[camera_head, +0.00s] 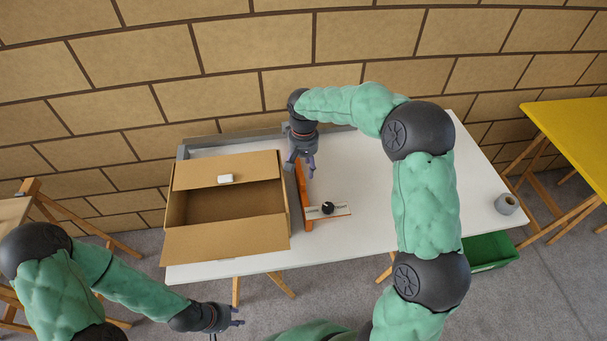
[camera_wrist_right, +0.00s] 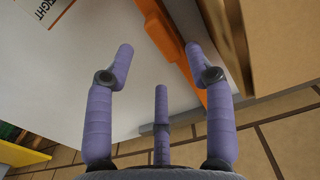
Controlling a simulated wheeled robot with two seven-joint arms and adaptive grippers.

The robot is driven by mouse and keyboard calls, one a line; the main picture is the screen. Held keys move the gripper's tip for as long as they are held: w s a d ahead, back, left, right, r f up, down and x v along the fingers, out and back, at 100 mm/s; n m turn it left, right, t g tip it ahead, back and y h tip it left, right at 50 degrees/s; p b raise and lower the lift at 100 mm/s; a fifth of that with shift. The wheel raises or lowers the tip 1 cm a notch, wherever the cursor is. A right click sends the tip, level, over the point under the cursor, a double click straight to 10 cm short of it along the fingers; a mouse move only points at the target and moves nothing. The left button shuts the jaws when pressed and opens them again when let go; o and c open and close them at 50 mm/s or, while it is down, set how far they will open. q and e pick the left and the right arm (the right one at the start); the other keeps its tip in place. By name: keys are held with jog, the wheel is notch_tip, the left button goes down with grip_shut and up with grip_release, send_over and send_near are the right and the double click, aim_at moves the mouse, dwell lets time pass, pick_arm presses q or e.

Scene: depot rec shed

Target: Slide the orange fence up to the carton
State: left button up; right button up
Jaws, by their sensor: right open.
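The orange fence (camera_head: 304,196) stands on the white table just right of the open carton (camera_head: 215,245), with a narrow gap between them. A plate with a black knob (camera_head: 328,208) sits at its right side. My right gripper (camera_head: 302,162) is over the fence's far end, open. In the right wrist view its fingers (camera_wrist_right: 155,75) are spread. The fence (camera_wrist_right: 160,28) passes between them, close to the right finger, and the carton (camera_wrist_right: 285,35) lies further right. I cannot tell whether a finger touches the fence. My left gripper (camera_head: 235,317) is empty and open before the table's front edge.
A small white block (camera_head: 225,178) lies on the carton's far flap. A grey rail (camera_head: 200,148) runs along the table's back. A tape roll (camera_head: 507,204) sits at the right end. The table (camera_head: 365,220) right of the fence is mostly clear. A brick wall stands behind.

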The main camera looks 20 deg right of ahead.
notch_tip(320, 180, up, 6)
jog(key=shift+f, duration=0.1)
jog(key=shift+d+f, duration=0.1)
jog(key=c, duration=0.6)
jog(key=s+d+f+m+y+p, duration=0.1)
jog(key=m, duration=0.1)
jog(key=s+d+f+m+g+y+p, duration=0.1)
jog(key=d+f+m, duration=0.1)
jog(key=d+f+m+y+p, duration=0.1)
jog(key=d+f+m+y, duration=0.1)
jog(key=shift+s+m, duration=0.4)
grip_shut()
jog(key=s+d+f+m+t+y+p, duration=0.3)
jog(key=d+f+m+y+p, duration=0.15)
jog(key=d+m, duration=0.55)
jog(key=shift+m+y, duration=0.35)
jog(key=shift+m, duration=0.35)
jog(key=b+x, duration=0.3)
jog(key=x, duration=0.8)
jog(key=shift+w+a+f, duration=0.15)
jog(key=shift+w+a, duration=0.1)
jog(key=shift+w+a+b, duration=0.15)
jog(key=shift+a+b, duration=0.05)
jog(key=shift+a, duration=0.35)
jog(key=shift+w+a+b, duration=0.15)
jog(key=shift+a+b, duration=0.05)
jog(key=shift+a, duration=0.35)
jog(key=shift+w+a+r, duration=0.15)
jog(key=shift+a+r, duration=0.1)
jog(key=shift+a, duration=0.4)
